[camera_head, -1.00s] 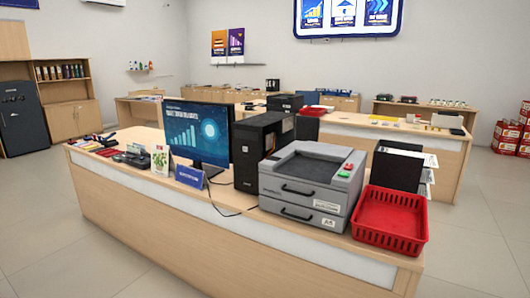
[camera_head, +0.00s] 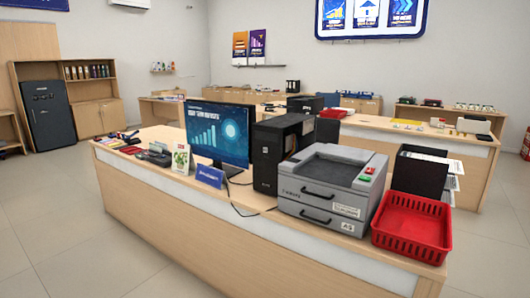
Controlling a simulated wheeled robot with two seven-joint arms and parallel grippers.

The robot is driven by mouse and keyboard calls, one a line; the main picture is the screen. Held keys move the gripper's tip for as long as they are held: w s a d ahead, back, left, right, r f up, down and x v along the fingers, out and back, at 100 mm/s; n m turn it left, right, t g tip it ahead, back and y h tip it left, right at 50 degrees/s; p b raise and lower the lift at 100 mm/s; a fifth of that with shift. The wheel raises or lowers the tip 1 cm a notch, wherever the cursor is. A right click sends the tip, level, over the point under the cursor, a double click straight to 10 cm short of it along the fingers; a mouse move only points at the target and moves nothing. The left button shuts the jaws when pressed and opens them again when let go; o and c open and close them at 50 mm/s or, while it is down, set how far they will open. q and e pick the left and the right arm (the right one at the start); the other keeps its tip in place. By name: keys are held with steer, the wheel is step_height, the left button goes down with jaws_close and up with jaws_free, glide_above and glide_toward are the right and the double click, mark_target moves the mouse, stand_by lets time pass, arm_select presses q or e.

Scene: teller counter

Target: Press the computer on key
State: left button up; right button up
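The computer, a black tower (camera_head: 268,158), stands upright on the near wooden counter (camera_head: 150,199). Its narrow front faces me, and its on key is too small to make out. A lit monitor (camera_head: 218,132) stands just left of the tower. Neither of my grippers shows in the head view.
A grey printer (camera_head: 330,188) stands right of the tower, with a red basket (camera_head: 411,226) and a black file holder (camera_head: 418,174) beyond it. The floor (camera_head: 80,258) in front is clear.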

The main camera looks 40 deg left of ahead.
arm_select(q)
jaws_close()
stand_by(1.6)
